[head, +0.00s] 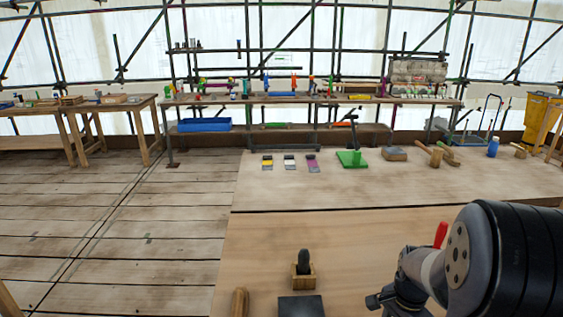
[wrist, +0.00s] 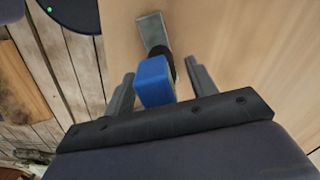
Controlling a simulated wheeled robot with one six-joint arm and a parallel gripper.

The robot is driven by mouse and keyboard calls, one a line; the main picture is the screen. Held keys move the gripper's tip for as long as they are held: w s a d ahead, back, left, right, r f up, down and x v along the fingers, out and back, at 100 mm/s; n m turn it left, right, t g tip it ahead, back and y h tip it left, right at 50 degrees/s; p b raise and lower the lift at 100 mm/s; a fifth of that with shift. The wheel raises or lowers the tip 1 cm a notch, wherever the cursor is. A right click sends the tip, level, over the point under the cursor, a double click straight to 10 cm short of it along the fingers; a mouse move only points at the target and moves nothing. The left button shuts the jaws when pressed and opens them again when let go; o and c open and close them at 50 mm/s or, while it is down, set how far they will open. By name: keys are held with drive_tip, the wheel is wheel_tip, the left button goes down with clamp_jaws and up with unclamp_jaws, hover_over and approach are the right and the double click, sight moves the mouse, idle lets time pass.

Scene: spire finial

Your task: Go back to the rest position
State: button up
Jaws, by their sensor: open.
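My gripper (wrist: 160,72) is open in the wrist view, with its two dark fingers apart. A blue block-shaped piece (wrist: 153,82) shows between the fingers, with a black part behind it and a grey flat piece (wrist: 153,32) beyond on the light wood. Whether the fingers touch the blue piece is hard to tell. In the head view my arm reaches in from the lower right over the near bench (head: 350,235); its fingers are mostly hidden there.
On the near bench stand a dark knob in a wooden block (head: 303,276), a wooden cylinder (head: 240,302) and a dark square plate (head: 301,306). A red piece (head: 441,234) shows beside my arm. Farther back lie a green piece (head: 352,160) and mallets (head: 430,153). The bench's middle is clear.

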wheel_tip(320, 180, down, 2)
drive_tip(key=shift+f, duration=0.1)
drive_tip(key=shift+r, duration=2)
drive_tip(key=shift+f, duration=0.1)
